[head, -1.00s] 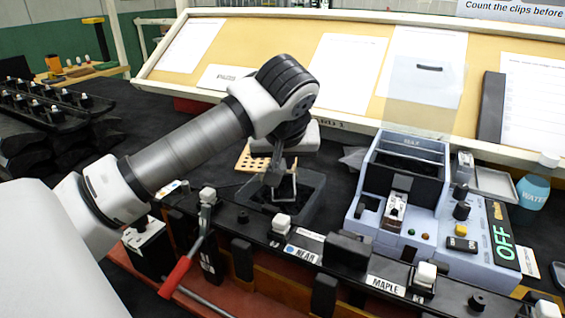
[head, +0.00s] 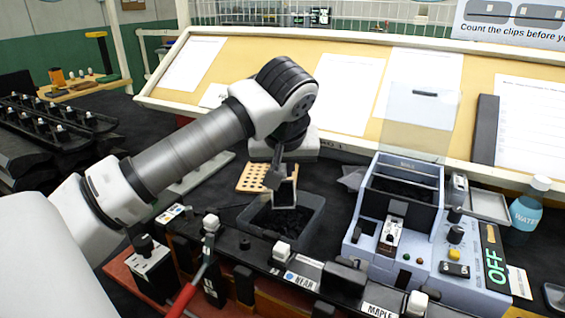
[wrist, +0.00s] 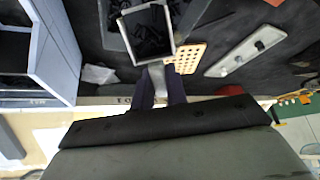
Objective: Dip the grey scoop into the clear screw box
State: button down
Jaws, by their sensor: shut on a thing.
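My gripper (head: 274,178) is shut on the handle of the grey scoop (head: 291,192); the wrist view shows its fingers (wrist: 160,88) on that handle. The scoop's square mouth (wrist: 172,32) is over the box. The screw box (head: 318,222) looks like a see-through grey bin with dark pieces inside, and its edge also shows at the top of the wrist view (wrist: 108,35). Dark pieces show within the scoop's outline. I cannot tell whether they lie in the scoop or in the box behind it, or whether the scoop touches them.
A perforated tan block (head: 254,177) stands just behind the box. A blue-grey machine (head: 430,262) with an OFF display is to the right. A black rail (head: 262,258) with white-topped knobs and a red-handled lever (head: 183,300) runs in front. A water bottle (head: 530,205) stands far right.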

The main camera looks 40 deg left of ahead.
jog(key=shift+r+g+h+p, duration=0.45)
jog(key=shift+g+h+p, duration=0.35)
jog(key=shift+p, duration=1.55)
jog(key=shift+r+g+h+p, duration=0.45)
jog(key=shift+g+h+p, duration=0.35)
jog(key=shift+p, duration=1.5)
jog(key=shift+r+g+h+p, duration=0.15)
jog(key=shift+g+h+p, duration=0.2)
jog(key=shift+p, duration=0.65)
jog(key=shift+g+p, duration=0.25)
jog(key=shift+p, duration=0.05)
